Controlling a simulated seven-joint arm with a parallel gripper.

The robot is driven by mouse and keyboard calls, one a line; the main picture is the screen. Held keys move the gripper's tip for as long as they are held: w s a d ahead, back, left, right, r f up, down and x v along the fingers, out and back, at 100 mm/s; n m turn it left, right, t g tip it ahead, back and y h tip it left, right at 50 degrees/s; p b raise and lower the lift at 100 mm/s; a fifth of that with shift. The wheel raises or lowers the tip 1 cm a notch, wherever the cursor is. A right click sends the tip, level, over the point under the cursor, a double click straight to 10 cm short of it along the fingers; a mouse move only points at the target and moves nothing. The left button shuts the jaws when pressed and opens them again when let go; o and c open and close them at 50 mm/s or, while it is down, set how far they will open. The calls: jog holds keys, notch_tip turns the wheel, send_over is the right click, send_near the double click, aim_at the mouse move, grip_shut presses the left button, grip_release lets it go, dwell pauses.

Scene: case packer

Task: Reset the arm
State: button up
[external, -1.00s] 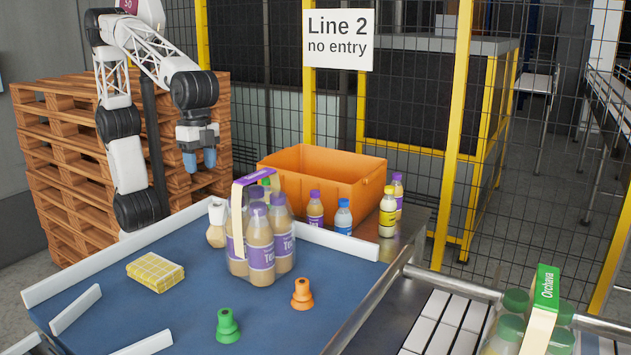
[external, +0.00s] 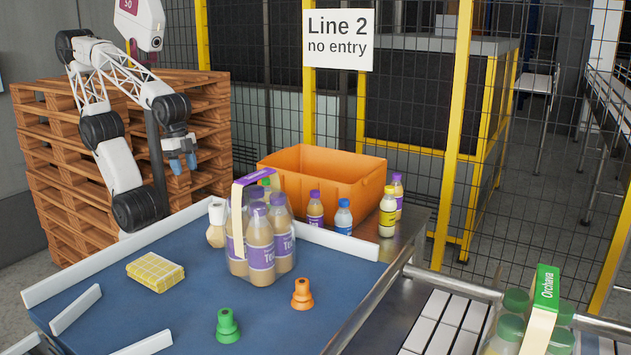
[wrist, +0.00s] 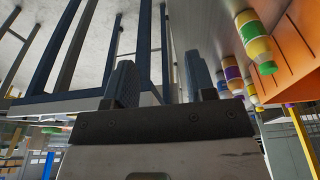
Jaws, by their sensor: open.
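My arm is at the back left of the blue table in the external view. My gripper (external: 182,164) hangs in the air with its blue fingers pointing down, open and empty, in front of the wooden pallets and clear of the table. In the wrist view my gripper (wrist: 162,85) shows its two dark fingers apart with nothing between them.
The blue work surface (external: 185,300) holds a bottle pack (external: 262,250), a yellow sponge (external: 155,275), a brush (external: 216,235), a green suction cup (external: 228,326) and an orange one (external: 302,294). An orange crate (external: 322,180) and loose bottles stand behind. Stacked pallets (external: 50,150) are close behind my arm.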

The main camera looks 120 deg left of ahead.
jog(key=s+a+f, duration=0.1)
jog(key=s+f, duration=0.2)
jog(key=s, duration=0.1)
jog(key=shift+s+a+f, duration=0.15)
jog(key=shift+s+a, duration=0.15)
jog(key=shift+s, duration=0.1)
dwell(0.9)
